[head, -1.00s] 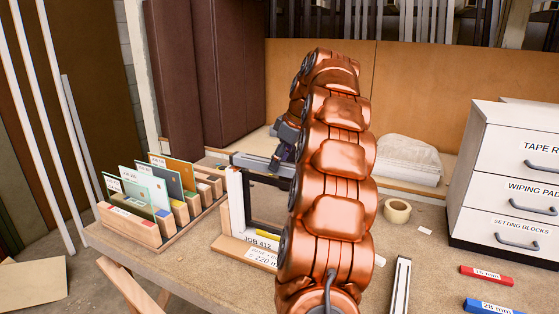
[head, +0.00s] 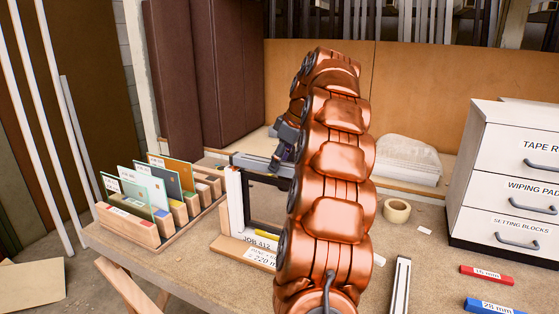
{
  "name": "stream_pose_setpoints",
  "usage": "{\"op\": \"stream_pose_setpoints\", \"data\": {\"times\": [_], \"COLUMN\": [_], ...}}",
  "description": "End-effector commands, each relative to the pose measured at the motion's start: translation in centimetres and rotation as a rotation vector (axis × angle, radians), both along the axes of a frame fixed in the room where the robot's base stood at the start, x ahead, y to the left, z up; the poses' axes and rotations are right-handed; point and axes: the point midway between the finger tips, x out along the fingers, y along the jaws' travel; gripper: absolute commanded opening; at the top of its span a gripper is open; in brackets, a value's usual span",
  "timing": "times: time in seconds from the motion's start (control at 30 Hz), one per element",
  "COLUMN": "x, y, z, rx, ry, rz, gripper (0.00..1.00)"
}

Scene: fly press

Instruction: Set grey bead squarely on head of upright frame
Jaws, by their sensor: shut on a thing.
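The upright frame (head: 236,205) stands on a wooden base at the middle of the bench, with a white left side and a dark inner edge. A card reading JOB 412 is at its foot. The grey bead (head: 255,162) lies across the top of the frame, its left end near the frame's left corner. My gripper (head: 284,150) is shut on the bead, at the bead's right part. My copper-coloured arm hides the frame's right side and the bead's right end. I cannot tell whether the bead touches the frame's head all along.
A wooden rack (head: 135,223) with several glass and board samples stands to the left. A tape roll (head: 397,210), a light metal bar (head: 400,287), a red block (head: 487,275) and a blue block (head: 490,306) lie to the right. A white drawer cabinet (head: 505,180) stands at the right.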

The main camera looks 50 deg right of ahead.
Motion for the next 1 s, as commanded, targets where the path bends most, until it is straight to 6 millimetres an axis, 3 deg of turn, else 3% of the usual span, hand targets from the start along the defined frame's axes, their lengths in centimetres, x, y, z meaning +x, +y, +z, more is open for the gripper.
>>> {"op": "stream_pose_setpoints", "data": {"times": [0.67, 0.7, 1.0], "x": [0.0, 0.0, 0.0], "y": [0.0, 0.0, 0.0], "z": [-1.2, -1.2, -1.2], "rx": [0.0, 0.0, 0.0], "ry": [0.0, 0.0, 0.0], "rz": [0.0, 0.0, 0.0], "gripper": [0.01, 0.42, 0.7]}}
